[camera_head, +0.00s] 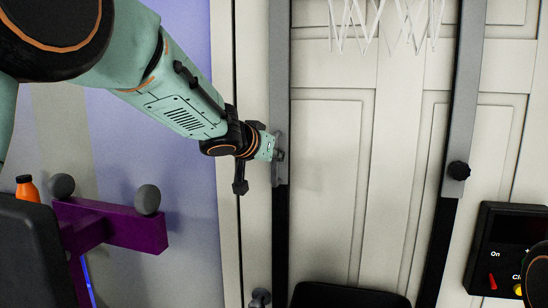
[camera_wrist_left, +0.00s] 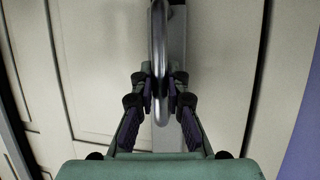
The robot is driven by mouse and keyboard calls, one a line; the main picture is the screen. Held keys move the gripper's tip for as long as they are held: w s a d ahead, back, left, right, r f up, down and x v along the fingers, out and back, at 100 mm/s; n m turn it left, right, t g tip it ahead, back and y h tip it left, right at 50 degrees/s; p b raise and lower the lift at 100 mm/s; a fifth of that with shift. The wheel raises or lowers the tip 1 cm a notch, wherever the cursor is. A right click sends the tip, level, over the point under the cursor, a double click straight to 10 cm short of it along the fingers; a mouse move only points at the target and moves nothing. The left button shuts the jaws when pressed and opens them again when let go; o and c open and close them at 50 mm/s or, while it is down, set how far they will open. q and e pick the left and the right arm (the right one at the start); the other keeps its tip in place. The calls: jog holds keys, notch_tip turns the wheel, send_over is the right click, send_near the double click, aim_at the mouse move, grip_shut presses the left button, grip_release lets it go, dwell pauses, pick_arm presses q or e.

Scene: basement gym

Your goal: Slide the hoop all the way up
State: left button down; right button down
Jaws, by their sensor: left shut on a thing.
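The hoop shows by its white net (camera_head: 385,22) at the top of the head view; its rim is out of frame. Two upright posts stand under it, the left post (camera_head: 279,75) and the right post (camera_head: 467,75), each grey above and black below. My left gripper (camera_head: 276,152) is at the left post, near where grey meets black. It is shut on a shiny metal handle. In the left wrist view the handle (camera_wrist_left: 158,45) runs between the fingertips (camera_wrist_left: 160,88).
A white panelled door (camera_head: 325,180) stands behind the posts. A black knob (camera_head: 459,170) sits on the right post. A black control box (camera_head: 500,245) is at lower right. A purple bench frame (camera_head: 125,228) with grey rollers and an orange bottle (camera_head: 27,188) are at left.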

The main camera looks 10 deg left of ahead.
pick_arm(q)
jog(key=c, duration=1.7)
grip_release()
jog(key=shift+w+r, duration=0.1)
jog(key=shift+r, duration=0.45)
jog(key=o, duration=0.4)
jog(key=shift+f, duration=0.2)
jog(key=shift+c, duration=0.2)
jog(key=shift+f, duration=0.1)
jog(key=v, duration=0.7)
